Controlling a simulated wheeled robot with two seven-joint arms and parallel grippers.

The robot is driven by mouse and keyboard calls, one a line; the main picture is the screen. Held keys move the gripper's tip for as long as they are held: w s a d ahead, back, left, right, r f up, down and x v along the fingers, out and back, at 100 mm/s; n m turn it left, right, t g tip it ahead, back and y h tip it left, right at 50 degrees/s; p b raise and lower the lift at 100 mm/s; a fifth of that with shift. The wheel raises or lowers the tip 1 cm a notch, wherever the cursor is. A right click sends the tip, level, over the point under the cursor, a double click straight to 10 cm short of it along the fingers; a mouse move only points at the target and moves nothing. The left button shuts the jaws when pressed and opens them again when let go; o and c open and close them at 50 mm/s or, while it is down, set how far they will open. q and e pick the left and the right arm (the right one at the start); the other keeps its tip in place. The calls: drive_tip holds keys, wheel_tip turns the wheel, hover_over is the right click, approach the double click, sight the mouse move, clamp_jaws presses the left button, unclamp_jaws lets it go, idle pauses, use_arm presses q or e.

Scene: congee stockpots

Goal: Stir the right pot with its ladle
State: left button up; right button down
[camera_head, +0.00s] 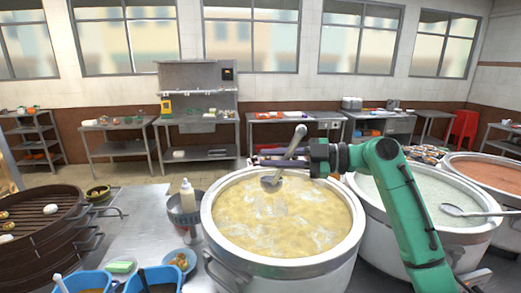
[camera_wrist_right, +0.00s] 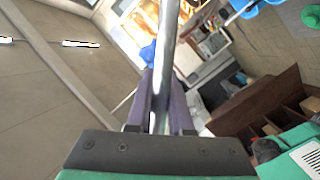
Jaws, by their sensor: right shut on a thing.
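A large white pot (camera_head: 211,237) of yellow congee (camera_head: 285,220) stands in the middle foreground of the head view. My right gripper (camera_head: 284,161) is above its far rim, shut on the handle of a metal ladle (camera_head: 296,140). The ladle is tilted, its bowl (camera_head: 271,184) low over the far part of the congee; I cannot tell if it touches. In the right wrist view the handle (camera_wrist_right: 166,45) runs between the fingers of the gripper (camera_wrist_right: 162,95). A second white pot (camera_head: 482,240) of pale congee stands to the right, with another ladle (camera_head: 465,211) resting in it. My left gripper is not in view.
A third pot (camera_head: 485,172) with orange-red contents is at the far right. Stacked steamers (camera_head: 48,245), a squeeze bottle (camera_head: 187,195) and blue tubs (camera_head: 85,281) are on the left. Side tables line the back wall, with open floor before them.

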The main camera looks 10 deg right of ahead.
use_arm(q)
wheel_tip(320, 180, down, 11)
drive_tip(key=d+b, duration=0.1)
drive_tip(key=b, duration=1)
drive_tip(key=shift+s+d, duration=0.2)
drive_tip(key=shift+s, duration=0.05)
use_arm(e)
wheel_tip(320, 180, down, 15)
drive_tip(key=d, duration=0.1)
drive_tip(key=shift+s, duration=0.15)
drive_tip(key=shift+d, duration=0.1)
